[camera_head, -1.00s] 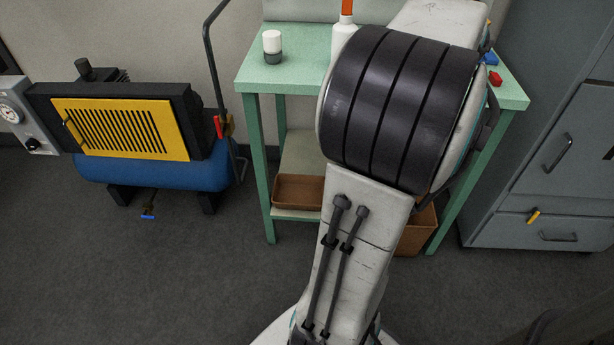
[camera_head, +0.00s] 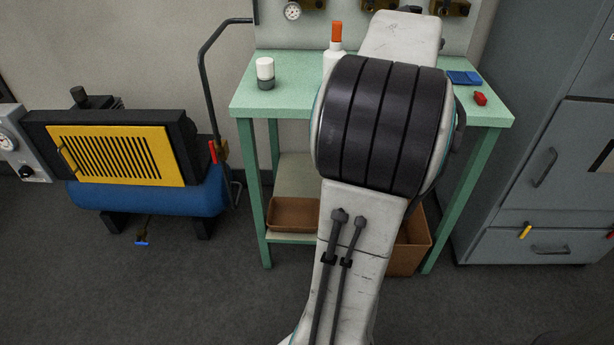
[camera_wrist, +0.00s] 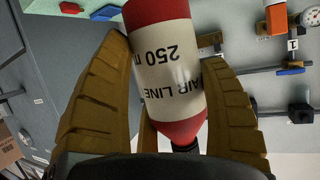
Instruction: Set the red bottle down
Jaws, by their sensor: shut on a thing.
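The red bottle (camera_wrist: 165,75) is in the wrist view, with a white label whose "AIR LINE" and "250" print is upside down in the picture. Its dark cap (camera_wrist: 184,146) is toward the bottom of the picture, and its far end is cut off at the top edge. My gripper (camera_wrist: 158,48) is shut on it, one yellow-brown finger on each side. In the head view the bottle and gripper are hidden behind my arm. I cannot tell whether the bottle touches the green table (camera_head: 285,98).
On the table stand a white-and-grey jar (camera_head: 265,73) and a white bottle with an orange cap (camera_head: 336,36). A red block (camera_head: 480,98) and a blue piece (camera_head: 464,77) lie at the right. A blue compressor (camera_head: 150,196) is left, a grey cabinet (camera_head: 550,150) right.

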